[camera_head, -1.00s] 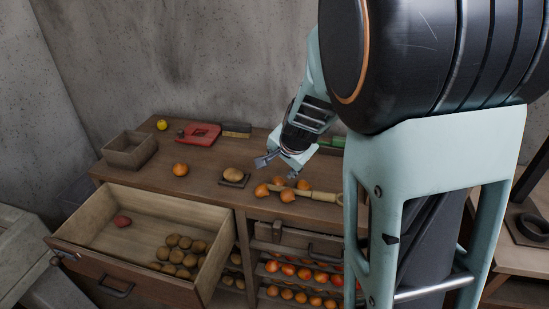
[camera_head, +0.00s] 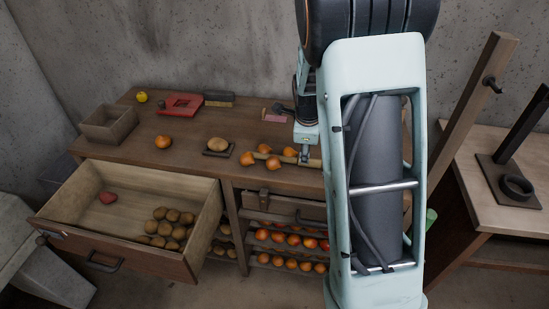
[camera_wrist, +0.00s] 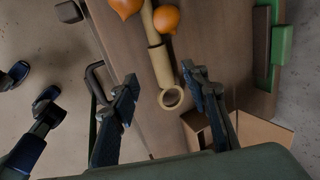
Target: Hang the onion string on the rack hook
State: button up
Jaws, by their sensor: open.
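The onion string (camera_head: 262,156) lies on the wooden counter, with several orange onions along a pale braid. In the wrist view, its braid (camera_wrist: 155,58) ends in a round loop (camera_wrist: 171,98), which appears between my open fingers. My gripper (camera_wrist: 159,78) is open and empty, over the loop end of the string. In the head view, my gripper (camera_head: 304,156) is at the right end of the string, partly hidden by my arm. The rack hook (camera_head: 490,84) is a dark peg on a leaning wooden post at the right.
An open drawer (camera_head: 75,196) with potatoes juts out at the front left. A potato (camera_head: 217,145), a loose onion (camera_head: 162,141), a wooden box (camera_head: 108,124) and a red object (camera_head: 181,105) stand on the counter. A table (camera_head: 470,160) with a black stand is at the right.

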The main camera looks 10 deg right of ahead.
aim_at(290, 160)
jog(key=shift+p+x, duration=0.6)
jog(key=shift+x, duration=3.8)
jog(key=shift+c, duration=0.3)
grip_shut()
